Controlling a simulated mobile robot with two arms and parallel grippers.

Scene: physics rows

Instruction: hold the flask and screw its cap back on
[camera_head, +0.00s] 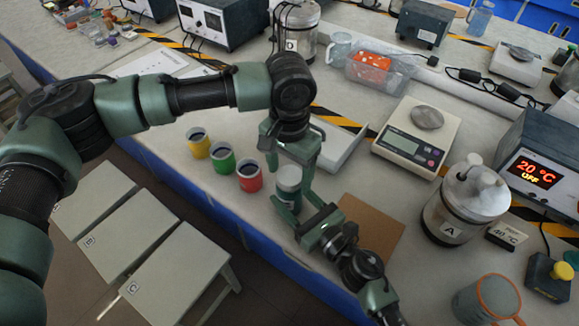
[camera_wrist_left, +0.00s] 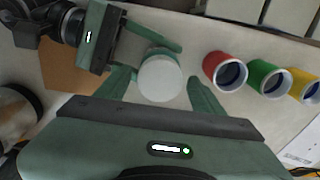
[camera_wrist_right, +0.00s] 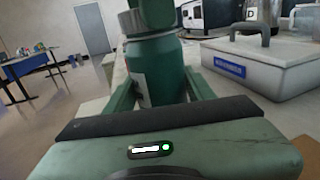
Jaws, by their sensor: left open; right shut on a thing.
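The green flask (camera_head: 289,191) stands upright near the table's front edge, with its pale cap (camera_head: 289,177) on top. Whether the cap is seated in the thread cannot be told. In the left wrist view the cap (camera_wrist_left: 161,80) is a pale round disc seen from above. My left gripper (camera_head: 288,165) comes down from above, open, with a finger on each side of the cap and visible gaps. My right gripper (camera_head: 306,214) is shut on the flask's body from the front right. In the right wrist view the flask (camera_wrist_right: 165,75) stands between its fingers, under a silvery band.
Red (camera_head: 249,176), green (camera_head: 222,159) and yellow (camera_head: 198,143) cups stand left of the flask. A brown mat (camera_head: 380,232) lies to the right. A lidded white box (camera_head: 340,145), a scale (camera_head: 405,145) and jar A (camera_head: 450,215) stand behind and to the right.

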